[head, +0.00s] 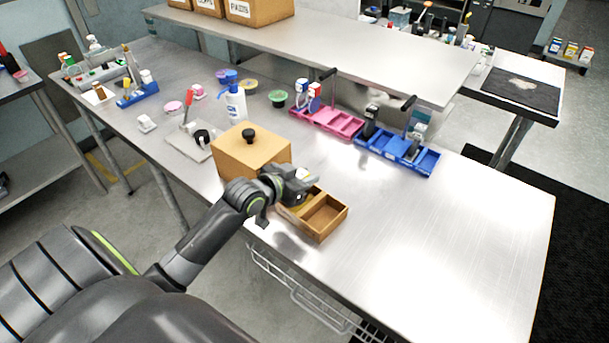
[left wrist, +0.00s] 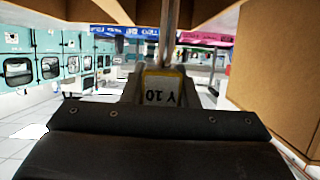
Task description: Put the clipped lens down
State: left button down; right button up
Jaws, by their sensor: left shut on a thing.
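My left gripper (head: 301,177) is shut on a small pale piece with a yellow edge, taken to be the clipped lens. In the left wrist view it is a small block (left wrist: 161,91) marked "Y 10", between the fingers. The gripper is close above the left part of an open wooden drawer (head: 338,222), which sticks out from a wooden box (head: 232,158) with a black knob. I cannot tell whether the piece touches the drawer. The near compartment of the drawer looks empty. My right gripper is not in view.
A pink tray (head: 325,122) and a blue tray (head: 398,152) stand behind, with black upright holders. A white bottle (head: 236,104) with a blue cap and a metal plate (head: 190,141) are to the left. The steel table is clear at the right.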

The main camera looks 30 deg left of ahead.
pick_arm(q)
jog(key=c, duration=1.1)
grip_release()
jog(key=shift+c, duration=0.2)
jog(key=shift+r, duration=0.15)
jog(key=shift+s+a, duration=0.1)
jog(key=shift+s, duration=0.15)
jog(key=v, duration=1.1)
jog(key=shift+s+r, duration=0.25)
